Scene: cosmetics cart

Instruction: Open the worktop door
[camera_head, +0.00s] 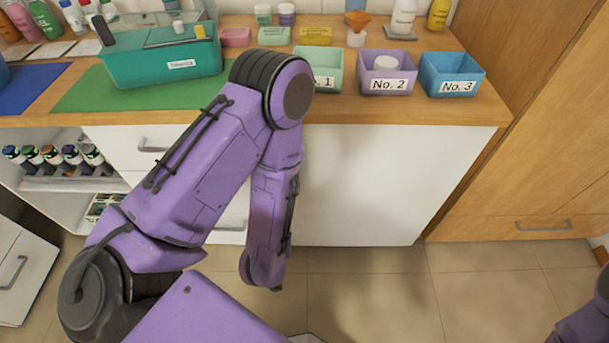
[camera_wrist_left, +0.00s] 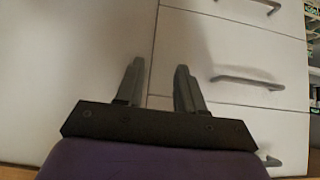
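A plain white panel (camera_head: 370,185) sits under the wooden worktop (camera_head: 420,112), to the right of the drawers. It looks like the worktop door and appears closed; I see no handle on it, and my left arm covers its left side. The panel also shows at the left of the left wrist view (camera_wrist_left: 70,50). In that view my left gripper (camera_wrist_left: 159,70) has its two fingers apart with nothing between them, in front of the seam between panel and drawers. In the head view this gripper is hidden by my arm. My right gripper is out of view.
Drawers with bar handles (camera_wrist_left: 246,79) adjoin the panel. Open shelves with bottles (camera_head: 55,158) are at the left, and a white front with a handle (camera_head: 14,271) stands lower left. A wooden cabinet (camera_head: 545,150) borders the right. Tiled floor in front is clear.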

